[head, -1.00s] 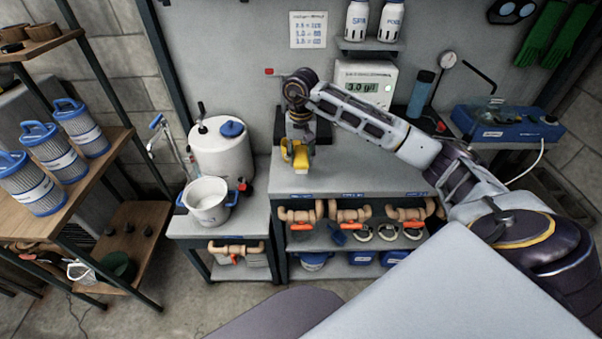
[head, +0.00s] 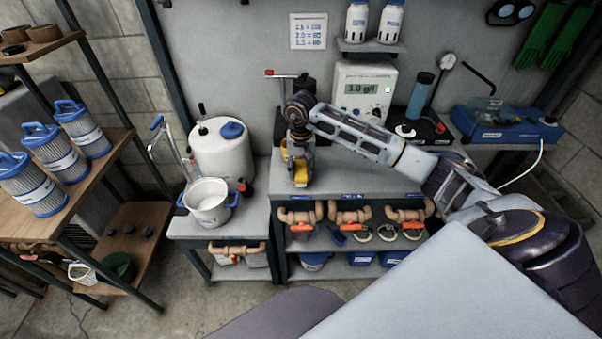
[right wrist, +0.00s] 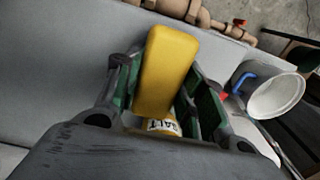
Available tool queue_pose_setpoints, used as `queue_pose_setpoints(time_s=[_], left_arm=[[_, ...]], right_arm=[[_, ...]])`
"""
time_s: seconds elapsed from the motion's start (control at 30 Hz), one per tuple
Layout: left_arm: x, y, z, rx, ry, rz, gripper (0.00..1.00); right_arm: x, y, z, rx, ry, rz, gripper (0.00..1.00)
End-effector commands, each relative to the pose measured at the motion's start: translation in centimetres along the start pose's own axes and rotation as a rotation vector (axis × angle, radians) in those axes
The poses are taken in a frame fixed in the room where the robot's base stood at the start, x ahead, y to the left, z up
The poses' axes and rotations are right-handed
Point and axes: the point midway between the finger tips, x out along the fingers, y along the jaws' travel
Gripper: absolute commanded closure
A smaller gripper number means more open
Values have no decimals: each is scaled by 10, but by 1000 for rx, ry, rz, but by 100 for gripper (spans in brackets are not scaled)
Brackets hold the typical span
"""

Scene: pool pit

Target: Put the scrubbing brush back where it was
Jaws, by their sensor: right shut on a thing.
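My right gripper (head: 300,174) is shut on a yellow block, which I take to be the scrubbing brush (head: 301,170). It is over the front left part of the grey workbench (head: 350,178), and I cannot tell whether the brush touches the top. In the right wrist view the brush (right wrist: 168,68) sits between the two fingers, its yellow face showing and no bristles in sight. A yellow thing with a partly hidden label (right wrist: 162,126) shows just past it. My left gripper is not in view.
A white bucket (head: 209,202) and a white tank (head: 222,150) stand on the lower stand at the left. A meter box (head: 362,95), a blue bottle (head: 420,95) and a blue case (head: 510,130) are at the back and right. The bench front is clear right of the gripper.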

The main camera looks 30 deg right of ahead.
Motion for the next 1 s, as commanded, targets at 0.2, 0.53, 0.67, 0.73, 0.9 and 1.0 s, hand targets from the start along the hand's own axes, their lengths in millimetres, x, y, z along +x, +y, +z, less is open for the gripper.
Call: queue_pose_setpoints(time_s=[0.2, 0.53, 0.67, 0.73, 0.9, 1.0], left_arm=[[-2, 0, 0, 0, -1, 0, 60], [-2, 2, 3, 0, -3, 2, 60], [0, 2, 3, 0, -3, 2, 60], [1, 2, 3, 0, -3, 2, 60], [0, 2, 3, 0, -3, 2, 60], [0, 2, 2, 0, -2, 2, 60]], right_arm=[[17, 0, 0, 2, -1, 1, 83], [18, 0, 0, 1, 0, 1, 83], [20, 0, 0, 1, 0, 1, 83], [21, 0, 0, 1, 0, 1, 83], [20, 0, 0, 1, 0, 1, 39], [20, 0, 0, 1, 0, 1, 39]])
